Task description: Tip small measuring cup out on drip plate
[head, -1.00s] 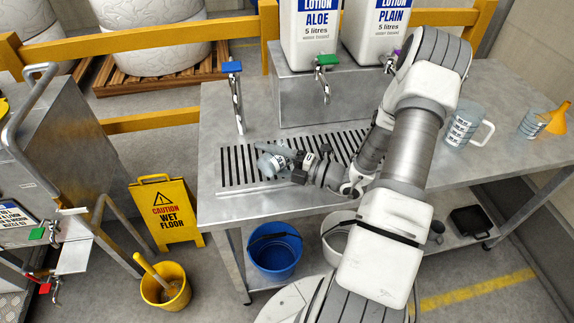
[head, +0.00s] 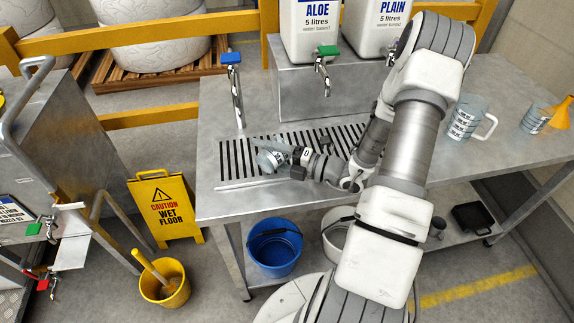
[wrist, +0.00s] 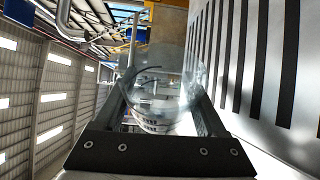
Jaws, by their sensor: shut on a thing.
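My gripper (head: 287,158) is shut on the small measuring cup (head: 268,160), a clear cup with dark markings. I hold it over the left part of the drip plate (head: 232,183), a slatted metal grate set in the bench top. The cup is tilted well over on its side. In the wrist view the cup (wrist: 160,95) sits between my two fingers, with its round rim facing away from the camera. The plate's dark slots run along the right of that view. I cannot tell whether any liquid is in the cup.
A blue-handled tap (head: 237,95) stands behind the plate, left of the lotion containers (head: 311,30). A larger measuring jug (head: 466,118), another small cup (head: 535,118) and an orange funnel (head: 560,114) stand at the right. A blue bucket (head: 274,250) is below the bench.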

